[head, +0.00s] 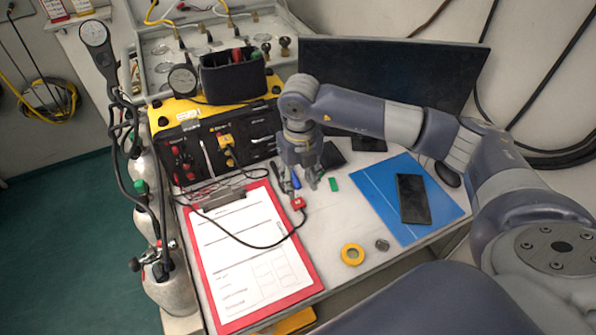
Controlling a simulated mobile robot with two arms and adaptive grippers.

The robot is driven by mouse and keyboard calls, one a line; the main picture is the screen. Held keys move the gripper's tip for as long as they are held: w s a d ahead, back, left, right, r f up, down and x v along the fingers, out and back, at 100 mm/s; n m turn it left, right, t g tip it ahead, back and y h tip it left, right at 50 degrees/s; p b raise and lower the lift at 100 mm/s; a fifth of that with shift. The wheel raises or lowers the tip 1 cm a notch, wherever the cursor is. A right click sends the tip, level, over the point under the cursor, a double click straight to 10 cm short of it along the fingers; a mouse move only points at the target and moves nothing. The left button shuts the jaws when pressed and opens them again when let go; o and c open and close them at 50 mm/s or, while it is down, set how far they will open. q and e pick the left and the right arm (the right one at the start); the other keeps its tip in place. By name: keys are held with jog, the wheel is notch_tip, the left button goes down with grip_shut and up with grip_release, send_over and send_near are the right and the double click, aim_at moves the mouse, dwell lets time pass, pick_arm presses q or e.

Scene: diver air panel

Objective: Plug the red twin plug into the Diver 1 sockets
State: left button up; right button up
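The red twin plug (298,203) lies on the table by the right edge of the clipboard, with a black cable looping from it across the paper. My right gripper (298,187) points down just behind the plug. Its fingers are apart, and the plug shows just in front of them; I see no grip on it. The black and yellow panel box (205,163) stands at the back left. Red sockets (181,163) show on its left part, and a yellow plug (226,143) sits near its middle. The Diver 1 label is too small to read. My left gripper is not in view.
A red clipboard (221,322) lies in front of the box. A green piece (333,184) and blue item (296,180) lie near the gripper. A yellow ring (352,254), blue folder (385,195) with black phone (413,199), and monitor (400,68) are rightward. Gas cylinders (170,290) stand left.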

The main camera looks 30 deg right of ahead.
aim_at(299, 205)
notch_tip(299, 205, down, 8)
jog(key=shift+f+p, duration=0.2)
jog(key=shift+p, duration=0.65)
grip_shut()
jog(key=shift+r, duration=0.1)
jog(key=shift+r, duration=0.1)
jog(key=shift+r+p, duration=0.9)
jog(key=shift+r, duration=0.45)
